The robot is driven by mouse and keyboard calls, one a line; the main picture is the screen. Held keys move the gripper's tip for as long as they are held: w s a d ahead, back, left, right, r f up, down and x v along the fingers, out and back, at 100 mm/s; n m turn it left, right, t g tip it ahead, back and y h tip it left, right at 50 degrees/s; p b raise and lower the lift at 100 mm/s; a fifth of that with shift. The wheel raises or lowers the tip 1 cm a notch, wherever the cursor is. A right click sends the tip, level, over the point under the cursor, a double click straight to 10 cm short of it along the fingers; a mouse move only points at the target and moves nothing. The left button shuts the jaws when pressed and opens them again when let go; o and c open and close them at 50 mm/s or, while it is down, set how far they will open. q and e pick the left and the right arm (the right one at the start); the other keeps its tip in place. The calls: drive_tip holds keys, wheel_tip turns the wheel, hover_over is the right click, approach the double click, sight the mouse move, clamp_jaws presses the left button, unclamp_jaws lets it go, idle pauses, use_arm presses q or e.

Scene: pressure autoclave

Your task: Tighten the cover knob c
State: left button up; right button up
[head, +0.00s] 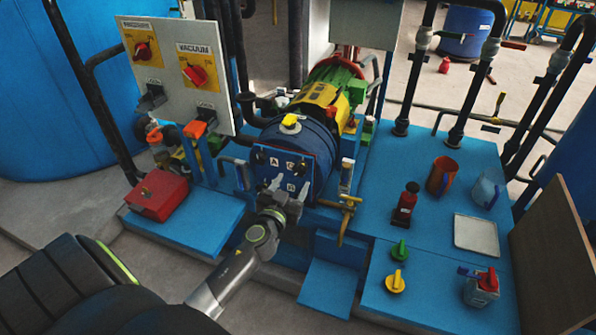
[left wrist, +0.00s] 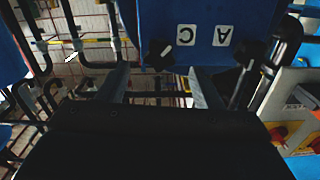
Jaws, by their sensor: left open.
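The blue cover plate (head: 286,152) on the front of the blue autoclave drum carries white labels, including A and C. Knob c (left wrist: 160,54) is a small black knob beside the C label (left wrist: 185,35) in the left wrist view. My left gripper (head: 290,189) is open and empty in front of the lower part of the plate. In the left wrist view, its fingers (left wrist: 158,75) point at the plate, with knob c between and just beyond their tips. I cannot tell the exact gap. Another black knob (left wrist: 250,50) sits beside the A label.
A grey panel (head: 181,80) with red switches stands left of the drum, above a red box (head: 157,194). A brass tap (head: 342,205) juts out right of the cover.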

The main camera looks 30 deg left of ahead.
sight(299, 171)
use_arm(q)
drive_tip(key=shift+x, duration=2.65)
drive_tip(key=c, duration=1)
